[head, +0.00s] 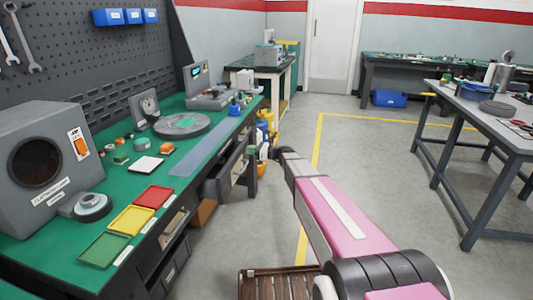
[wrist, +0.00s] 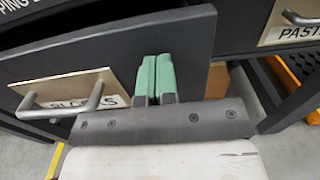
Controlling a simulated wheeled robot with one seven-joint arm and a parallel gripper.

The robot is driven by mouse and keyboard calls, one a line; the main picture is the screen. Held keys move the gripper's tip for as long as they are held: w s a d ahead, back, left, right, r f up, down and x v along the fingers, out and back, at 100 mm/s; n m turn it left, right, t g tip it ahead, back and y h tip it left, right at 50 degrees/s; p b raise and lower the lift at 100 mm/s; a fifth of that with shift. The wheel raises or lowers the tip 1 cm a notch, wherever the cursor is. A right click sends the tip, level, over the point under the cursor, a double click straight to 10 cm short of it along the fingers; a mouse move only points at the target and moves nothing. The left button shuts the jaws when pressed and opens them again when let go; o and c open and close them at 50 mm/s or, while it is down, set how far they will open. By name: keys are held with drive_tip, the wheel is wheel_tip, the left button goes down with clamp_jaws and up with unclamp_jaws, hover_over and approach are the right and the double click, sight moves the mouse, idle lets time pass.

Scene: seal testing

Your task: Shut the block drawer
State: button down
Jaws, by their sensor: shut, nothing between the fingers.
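The block drawer (head: 216,186) is dark grey and stands pulled out from under the green-topped bench in the head view. Its front panel (wrist: 190,45) fills much of the wrist view, with a metal bar handle (wrist: 62,108) over a pale label that seems to read BLOCKS. My gripper (wrist: 155,78) is shut and empty, its green fingers side by side in front of the panel, right of the handle. Whether the fingertips touch the panel cannot be told. In the head view the gripper (head: 265,151) is small beside the bench's front side.
A drawer labelled PAST... (wrist: 292,28) is at the right in the wrist view. The bench (head: 60,215) holds coloured trays, a grey box and instruments. Clear floor (head: 365,180) lies right of my arm, before a grey table (head: 500,130).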

drive_tip(key=x, duration=1)
drive_tip(key=shift+w+a, duration=0.15)
drive_tip(key=shift+a, duration=0.2)
drive_tip(key=shift+d, duration=0.4)
drive_tip(key=v, duration=1.4)
drive_tip(key=s+d+f+n+g+h, duration=0.2)
drive_tip(key=s+f+n+h, duration=0.25)
drive_tip(key=s, duration=0.35)
drive_tip(key=s+d+f+n+g+h, duration=0.1)
drive_tip(key=s+f+n+g+h, duration=0.15)
drive_tip(key=s+f+n, duration=0.5)
drive_tip(key=s+d+n+g+h, duration=0.1)
drive_tip(key=s+d+n+h, duration=0.8)
drive_tip(key=s+d, duration=0.4)
drive_tip(key=s+h, duration=0.1)
drive_tip(key=s, duration=0.2)
drive_tip(key=shift+f+n, duration=0.3)
drive_tip(key=shift+f, duration=0.05)
drive_tip(key=shift+s, duration=0.1)
